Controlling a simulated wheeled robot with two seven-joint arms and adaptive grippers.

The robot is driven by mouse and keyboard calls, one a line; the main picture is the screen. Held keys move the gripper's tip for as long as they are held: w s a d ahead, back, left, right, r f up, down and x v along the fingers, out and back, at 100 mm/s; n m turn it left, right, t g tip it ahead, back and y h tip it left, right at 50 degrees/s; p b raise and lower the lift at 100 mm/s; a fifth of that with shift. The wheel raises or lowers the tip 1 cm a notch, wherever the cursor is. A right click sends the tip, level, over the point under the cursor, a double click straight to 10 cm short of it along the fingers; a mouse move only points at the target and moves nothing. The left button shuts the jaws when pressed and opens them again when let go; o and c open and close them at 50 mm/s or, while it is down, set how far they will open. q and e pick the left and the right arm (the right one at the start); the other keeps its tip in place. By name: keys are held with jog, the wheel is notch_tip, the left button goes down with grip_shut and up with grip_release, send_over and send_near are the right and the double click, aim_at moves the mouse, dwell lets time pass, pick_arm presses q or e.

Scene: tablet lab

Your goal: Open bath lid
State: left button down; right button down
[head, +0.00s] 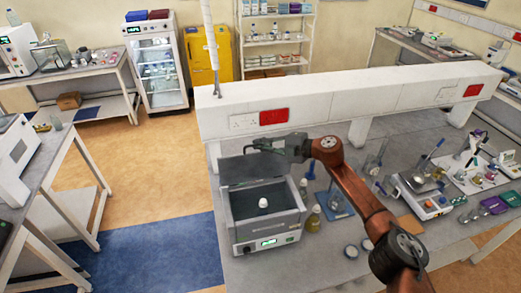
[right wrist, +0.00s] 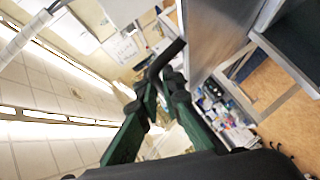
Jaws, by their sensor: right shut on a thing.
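The grey water bath (head: 262,232) stands on the bench with a lit green display on its front. Its grey lid (head: 250,168) is raised and stands steeply tilted at the back of the bath, so the dark inside shows. My right gripper (head: 284,146) is at the lid's top edge. In the right wrist view its green-sided fingers (right wrist: 163,88) are closed on the dark bent lid handle (right wrist: 164,58). The lid's grey panel also shows there (right wrist: 214,40). A small white-topped object (head: 263,203) is in the bath. My left gripper is not in view.
A white bench divider (head: 350,95) with sockets runs behind the bath. To the right stand an amber bottle (head: 313,220), a blue-based stand (head: 337,203), small round dishes (head: 351,251) and a balance (head: 425,202). The bench right of the bath's front is partly clear.

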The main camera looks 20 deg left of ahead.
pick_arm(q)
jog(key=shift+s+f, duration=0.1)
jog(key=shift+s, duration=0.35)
pick_arm(e)
jog(key=shift+w+a+r, duration=0.1)
jog(key=shift+w+a, duration=0.35)
jog(key=shift+a, duration=0.1)
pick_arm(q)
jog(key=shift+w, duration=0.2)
pick_arm(e)
jog(key=c, duration=2.4)
grip_release()
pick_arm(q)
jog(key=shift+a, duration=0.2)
pick_arm(e)
jog(key=shift+w, duration=0.15)
jog(key=shift+d+r, duration=0.15)
jog(key=shift+d, duration=0.45)
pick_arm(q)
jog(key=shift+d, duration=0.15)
pick_arm(e)
jog(key=v, duration=1)
jog(key=shift+d+r, duration=0.25)
jog(key=shift+r, duration=0.1)
